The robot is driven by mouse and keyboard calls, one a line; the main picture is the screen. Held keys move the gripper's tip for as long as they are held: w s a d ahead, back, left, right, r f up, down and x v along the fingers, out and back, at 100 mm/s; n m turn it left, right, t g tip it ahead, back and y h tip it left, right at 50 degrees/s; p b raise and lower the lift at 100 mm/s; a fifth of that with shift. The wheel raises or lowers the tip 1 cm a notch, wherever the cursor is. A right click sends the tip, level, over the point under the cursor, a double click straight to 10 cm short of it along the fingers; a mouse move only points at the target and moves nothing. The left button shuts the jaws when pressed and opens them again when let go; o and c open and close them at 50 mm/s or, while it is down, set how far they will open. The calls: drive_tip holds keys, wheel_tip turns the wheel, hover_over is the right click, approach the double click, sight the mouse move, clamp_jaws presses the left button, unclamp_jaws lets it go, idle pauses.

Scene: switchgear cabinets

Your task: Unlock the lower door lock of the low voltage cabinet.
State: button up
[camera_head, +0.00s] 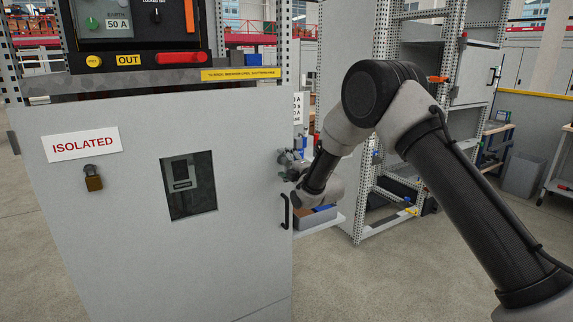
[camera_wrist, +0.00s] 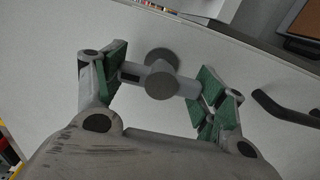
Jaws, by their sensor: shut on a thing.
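The low voltage cabinet door (camera_head: 130,245) is a grey panel and appears closed. In the wrist view, the lower door lock (camera_wrist: 162,86) is a grey round knob with a crossbar, standing out from the door face. My gripper (camera_wrist: 164,80) has its green-padded fingers on either side of the lock, closed on the ends of the crossbar. The crossbar is slightly tilted in the wrist view. In the head view, my gripper (camera_head: 287,167) is at the door's right edge, above the black door handle (camera_head: 285,211). The lock is mostly hidden there by my gripper.
The black handle (camera_wrist: 285,108) is close to my right finger in the wrist view. A padlock (camera_head: 93,178) hangs under an ISOLATED sign (camera_head: 80,144). A dark window (camera_head: 190,186) is in the door. An open rack (camera_head: 365,200) stands behind my arm.

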drive_tip(key=shift+a, duration=0.1)
idle(0.3)
drive_tip(key=o, duration=1)
drive_tip(key=v, duration=1.2)
